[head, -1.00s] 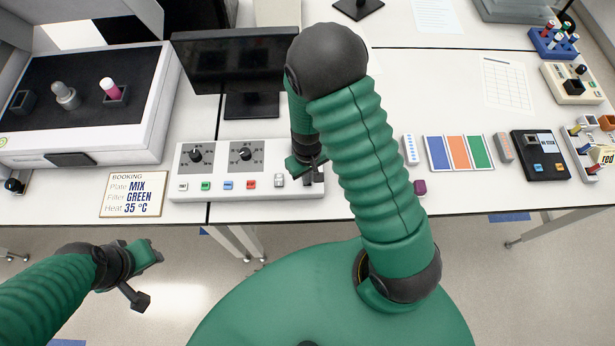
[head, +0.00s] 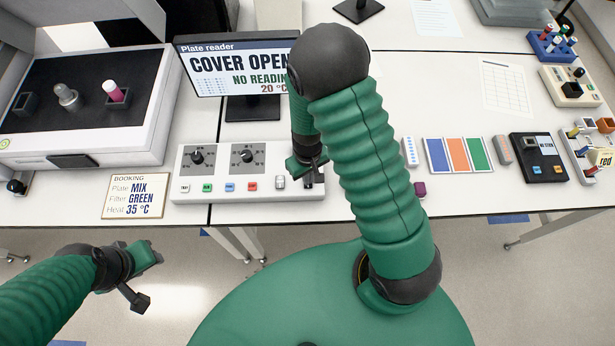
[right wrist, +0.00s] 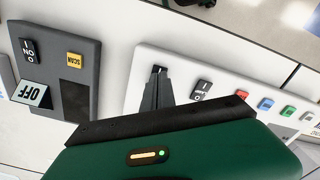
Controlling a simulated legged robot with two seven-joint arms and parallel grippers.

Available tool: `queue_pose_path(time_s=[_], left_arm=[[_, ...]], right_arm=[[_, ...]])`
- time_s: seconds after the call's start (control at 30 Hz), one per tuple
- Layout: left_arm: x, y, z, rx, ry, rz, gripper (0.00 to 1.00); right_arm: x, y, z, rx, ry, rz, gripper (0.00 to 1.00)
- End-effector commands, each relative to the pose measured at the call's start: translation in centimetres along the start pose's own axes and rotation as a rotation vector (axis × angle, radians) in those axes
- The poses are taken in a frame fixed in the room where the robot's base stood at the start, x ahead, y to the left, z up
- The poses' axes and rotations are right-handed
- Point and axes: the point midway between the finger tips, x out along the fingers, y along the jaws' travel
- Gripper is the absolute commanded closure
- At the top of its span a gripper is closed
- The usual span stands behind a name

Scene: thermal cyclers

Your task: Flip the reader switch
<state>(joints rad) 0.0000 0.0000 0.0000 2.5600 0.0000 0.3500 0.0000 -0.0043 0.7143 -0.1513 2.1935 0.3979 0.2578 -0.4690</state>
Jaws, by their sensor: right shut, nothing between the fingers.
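The white reader control panel (head: 240,195) has two black dials, several coloured buttons and a small rocker switch (head: 281,182). In the right wrist view the rocker (right wrist: 201,90) carries I and O marks. My right gripper (head: 308,181) is shut and empty at the panel's right end. Its fingers (right wrist: 158,92) point at a dark slot or switch (right wrist: 160,70) beside the rocker and partly hide it; contact is unclear. The plate reader monitor (head: 235,70) is lit and reads COVER OPEN, NO READING, 20 °C. My left gripper (head: 145,275) hangs off the table's front edge; its jaws are unclear.
A grey box (right wrist: 82,65) with a switch, a yellow SCAN button and an OFF display stands beside the panel. The plate reader (head: 150,125) is at left, with a booking card (head: 136,195) in front. My right arm hides the table's middle.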

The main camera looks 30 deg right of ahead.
Motion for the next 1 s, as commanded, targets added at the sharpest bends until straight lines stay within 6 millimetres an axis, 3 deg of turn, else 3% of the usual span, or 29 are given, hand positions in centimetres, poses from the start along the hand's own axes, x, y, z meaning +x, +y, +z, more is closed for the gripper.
queue_pose_path(time_s=[0.03, 0.5, 0.93, 1.0], left_arm=[[-0.9, 0.0, -0.2, 0.0, 0.0, 0.0, 0.64], [-4.5, 0.0, -1.1, 0.0, 0.0, 0.0, 0.64], [-4.3, 0.0, -1.0, 0.0, 0.0, 0.0, 0.64], [-3.5, 0.0, -0.8, 0.0, 0.0, 0.0, 0.64]], right_arm=[[-1.0, 0.0, 0.0, 0.0, 0.0, 0.0, 1.0], [-5.3, 0.0, 0.0, 0.0, 0.0, 0.0, 1.0], [-5.1, 0.0, 0.0, -0.001, 0.0, 0.0, 1.0], [-4.7, -0.2, 0.0, -0.002, 0.007, -0.002, 1.0]])
